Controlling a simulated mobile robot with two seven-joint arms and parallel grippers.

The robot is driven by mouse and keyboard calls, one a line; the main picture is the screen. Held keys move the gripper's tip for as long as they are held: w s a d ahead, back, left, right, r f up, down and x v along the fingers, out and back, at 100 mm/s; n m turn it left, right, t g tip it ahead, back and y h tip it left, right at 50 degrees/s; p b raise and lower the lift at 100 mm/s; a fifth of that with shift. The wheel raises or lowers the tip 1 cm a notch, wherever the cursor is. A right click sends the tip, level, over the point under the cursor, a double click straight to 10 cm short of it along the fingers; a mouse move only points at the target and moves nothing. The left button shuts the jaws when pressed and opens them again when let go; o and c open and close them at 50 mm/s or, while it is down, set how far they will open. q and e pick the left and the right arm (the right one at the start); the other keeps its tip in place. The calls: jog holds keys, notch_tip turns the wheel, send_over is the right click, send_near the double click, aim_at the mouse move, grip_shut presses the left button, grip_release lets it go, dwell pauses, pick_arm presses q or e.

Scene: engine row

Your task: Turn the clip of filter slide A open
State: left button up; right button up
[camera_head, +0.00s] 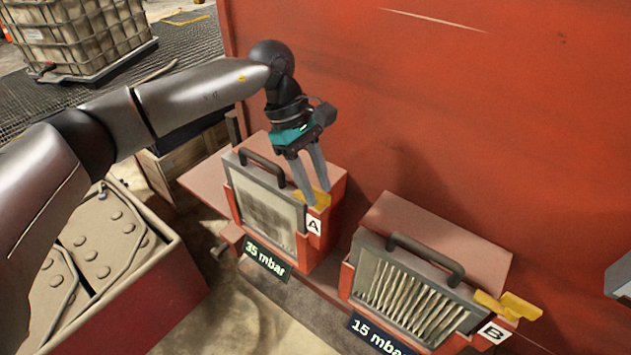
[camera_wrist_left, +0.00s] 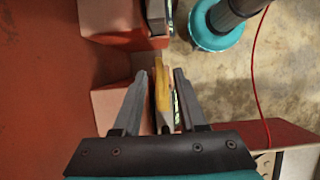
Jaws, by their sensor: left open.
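Filter slide A (camera_head: 266,210) is a dusty grey panel with a black handle, seated in a red housing and marked with a white A label (camera_head: 314,226). Its yellow clip (camera_head: 323,199) sits at the slide's upper right corner. My left gripper (camera_head: 317,197) points down at this clip, with its open fingers around it. In the left wrist view the yellow clip (camera_wrist_left: 161,88) lies between the two fingers, with a gap on at least the left side. Whether a finger touches it on the right is unclear. The fingers hide part of the clip in the head view.
Filter slide B (camera_head: 415,300) stands to the right, with pleated material and its own yellow clip (camera_head: 508,304). A red wall (camera_head: 480,120) rises close behind both housings. A "35 mbar" sign (camera_head: 265,260) is below slide A. An open crate (camera_head: 110,265) stands at the left.

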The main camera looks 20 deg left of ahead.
pick_arm(q)
grip_shut()
dwell(0.4)
jog(key=shift+n, duration=0.4)
jog(key=n+t+b, duration=0.1)
jog(key=n, duration=0.2)
jog(key=shift+s+n+t, duration=0.15)
jog(key=shift+n+t, duration=0.15)
jog(key=shift+t, duration=0.1)
jog(key=n+t+b, duration=0.1)
jog(key=n+b, duration=0.1)
jog(key=n, duration=0.2)
jog(key=shift+s+n+t, duration=0.1)
jog(key=shift+n+t, duration=0.2)
jog(key=shift+t, duration=0.1)
jog(key=n+t+y+b, duration=0.1)
jog(key=n+b, duration=0.1)
jog(key=n, duration=0.2)
jog(key=shift+s+d, duration=0.1)
jog(key=n+b, duration=0.1)
jog(key=n, duration=0.1)
jog(key=n+t+y+b, duration=0.1)
jog(key=n, duration=0.1)
jog(key=shift+d+n+y+b, duration=0.1)
jog(key=shift+n+y+b, duration=0.2)
jog(key=shift+b, duration=0.05)
jog(key=shift+n, duration=0.3)
